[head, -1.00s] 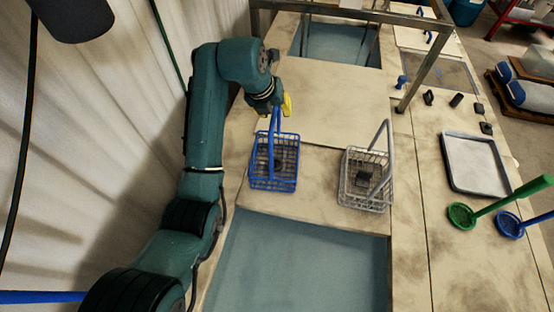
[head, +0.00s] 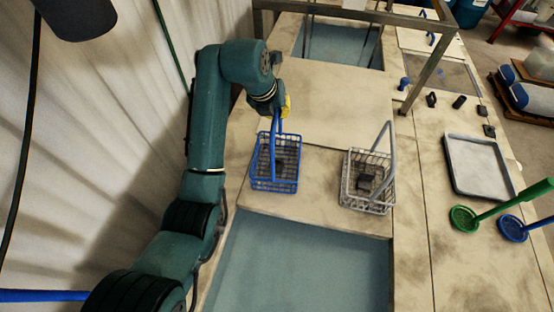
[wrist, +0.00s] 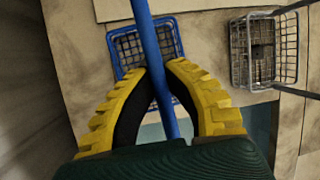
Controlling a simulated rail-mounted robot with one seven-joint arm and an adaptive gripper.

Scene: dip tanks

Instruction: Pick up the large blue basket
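The large blue basket (head: 275,186) is a wire basket with a tall handle, standing at the far edge of the near tank in the head view. In the wrist view the basket (wrist: 118,60) lies below the gripper, and its blue handle bar runs up between the fingers. My gripper (wrist: 157,72) has yellow ribbed fingers with dark inner sides. The fingertips are drawn in against both sides of the handle. In the head view my gripper (head: 284,108) is at the top of the handle, partly hidden. I cannot tell any gap under the basket.
A grey wire basket (head: 369,195) with a dark item inside stands to the right. The near tank (head: 300,265) is open in front. A metal frame (head: 428,70) stands over the far tank. A grey tray (head: 480,170), a green strainer (head: 464,218) and a blue strainer (head: 512,228) lie at right.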

